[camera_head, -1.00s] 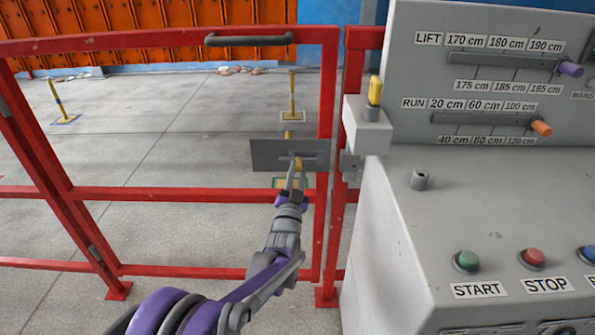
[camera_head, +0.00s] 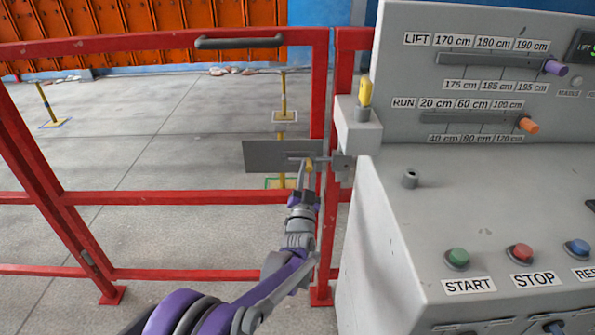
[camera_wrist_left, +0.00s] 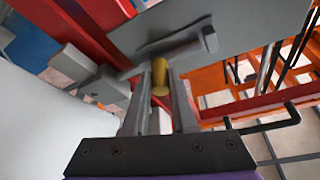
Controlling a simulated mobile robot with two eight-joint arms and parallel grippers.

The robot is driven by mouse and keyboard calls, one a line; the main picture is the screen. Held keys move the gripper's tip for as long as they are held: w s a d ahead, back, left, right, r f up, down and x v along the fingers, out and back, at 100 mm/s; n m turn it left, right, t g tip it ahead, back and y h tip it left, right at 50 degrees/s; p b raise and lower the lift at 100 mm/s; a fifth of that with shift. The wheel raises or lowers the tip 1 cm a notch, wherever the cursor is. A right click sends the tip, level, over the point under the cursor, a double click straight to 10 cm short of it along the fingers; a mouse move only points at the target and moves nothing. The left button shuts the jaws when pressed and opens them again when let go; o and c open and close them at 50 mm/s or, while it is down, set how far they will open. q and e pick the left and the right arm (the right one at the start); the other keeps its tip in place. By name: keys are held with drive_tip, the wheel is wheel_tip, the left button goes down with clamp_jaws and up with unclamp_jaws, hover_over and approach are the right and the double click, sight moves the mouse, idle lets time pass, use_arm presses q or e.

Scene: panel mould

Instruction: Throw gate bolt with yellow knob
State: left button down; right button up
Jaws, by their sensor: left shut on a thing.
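The yellow knob (camera_head: 309,165) sits on the grey bolt of the red gate (camera_head: 319,80), in front of a grey plate (camera_head: 262,156). My left gripper (camera_head: 308,168) is shut on the knob, which also shows between the fingers in the left wrist view (camera_wrist_left: 159,74). The bolt lies level, its right part reaching past the gate's edge to the grey catch (camera_head: 342,166) on the fixed red post. How deep it sits in the catch cannot be told. My right gripper is not in view.
A grey control console (camera_head: 470,200) with sliders and START and STOP buttons stands close on the right. A grey box with a yellow-topped lever (camera_head: 365,92) juts out by the post. A dark handle (camera_head: 240,42) is on the gate's top rail. Open floor lies beyond.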

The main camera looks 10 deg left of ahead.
use_arm(q)
drive_tip(key=shift+d, duration=0.2)
drive_tip(key=c, duration=0.7)
unclamp_jaws()
drive_tip(key=shift+d, duration=0.1)
drive_tip(key=v, duration=1)
drive_tip(key=shift+s+f+p, duration=0.1)
drive_tip(key=shift+s+p, duration=0.25)
